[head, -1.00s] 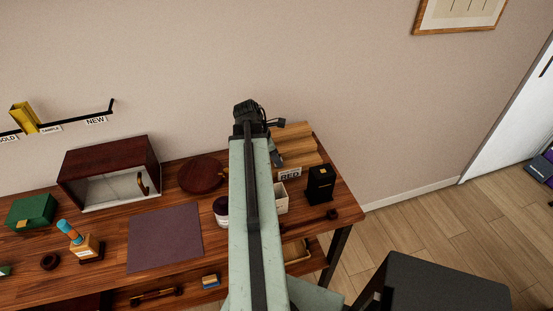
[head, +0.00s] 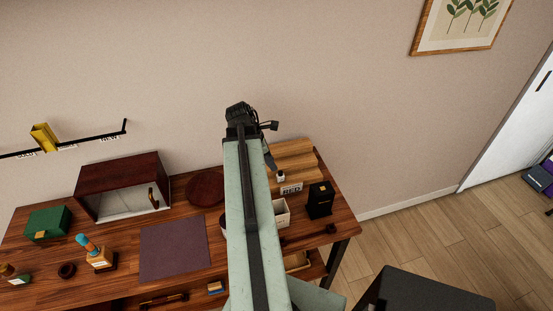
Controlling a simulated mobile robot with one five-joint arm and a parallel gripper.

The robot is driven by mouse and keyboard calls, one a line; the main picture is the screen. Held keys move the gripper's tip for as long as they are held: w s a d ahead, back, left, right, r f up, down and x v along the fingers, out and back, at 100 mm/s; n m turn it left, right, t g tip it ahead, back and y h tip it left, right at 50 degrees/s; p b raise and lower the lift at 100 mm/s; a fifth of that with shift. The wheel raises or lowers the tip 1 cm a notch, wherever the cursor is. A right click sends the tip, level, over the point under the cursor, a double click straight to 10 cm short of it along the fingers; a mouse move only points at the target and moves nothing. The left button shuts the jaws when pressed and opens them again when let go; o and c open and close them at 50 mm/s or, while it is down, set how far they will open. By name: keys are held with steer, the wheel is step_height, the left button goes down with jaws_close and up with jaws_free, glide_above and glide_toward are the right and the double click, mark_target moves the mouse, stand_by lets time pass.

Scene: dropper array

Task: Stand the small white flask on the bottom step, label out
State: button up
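A small white flask (head: 281,177) with a dark top stands upright on the lower part of the wooden steps (head: 296,149), just behind a lettered sign. It is too small to tell which way its label faces. My gripper (head: 270,158) hangs at the end of my arm, above and to the left of the flask, and looks apart from it. My arm hides much of the gripper and the left side of the steps. I cannot make out the gap between the fingers.
A lettered sign (head: 291,188), a white bin (head: 282,213) and a black box (head: 320,200) stand in front of the steps. A round dark red board (head: 206,188) and an open-fronted cabinet (head: 121,186) are to the left. The purple mat (head: 176,247) is bare.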

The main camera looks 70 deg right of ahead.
steer(key=p+v, duration=0.1)
steer(key=v, duration=0.2)
steer(key=shift+w+r, duration=0.1)
steer(key=shift+r, duration=0.1)
steer(key=w+a+f+m+t, duration=0.1)
steer(key=w+a+m+t, duration=0.25)
steer(key=w+a, duration=2)
steer(key=w+a+m+y, duration=0.1)
steer(key=w+a+m, duration=0.1)
steer(key=a, duration=1.2)
steer(key=w+a+m+y, duration=0.1)
steer(key=w+a+m, duration=0.1)
steer(key=a, duration=1.2)
steer(key=shift+w+f+y, duration=0.4)
steer(key=shift+w, duration=0.5)
steer(key=shift+a, duration=0.15)
